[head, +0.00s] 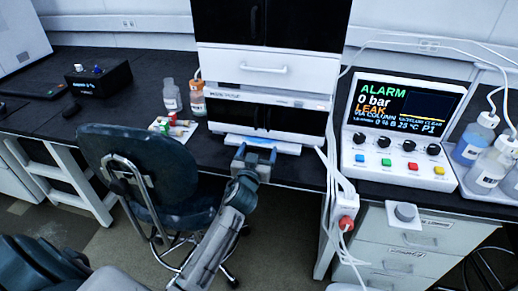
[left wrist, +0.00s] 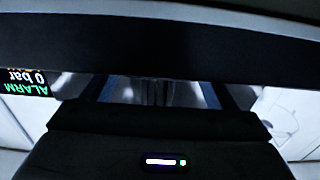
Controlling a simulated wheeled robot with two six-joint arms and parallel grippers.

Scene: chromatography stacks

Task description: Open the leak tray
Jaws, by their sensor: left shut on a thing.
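The leak tray (head: 287,148) is a low white drawer at the bottom of the instrument stack. It sticks out a little at the front, and a blue patch shows inside it. My left gripper (head: 254,157) is at the tray's front edge and is shut on it. In the left wrist view the fingers (left wrist: 158,92) reach under a dark band, and the exact grip is hidden in shadow. My right gripper is in neither view.
The stack's white drawer (head: 264,69) is above. A control unit (head: 402,132) shows ALARM, 0 bar and LEAK. Bottles (head: 172,97) and small vials (head: 174,126) stand left of the tray. A dark chair (head: 150,170) is close beside my left arm. White tubes (head: 335,165) hang to the right.

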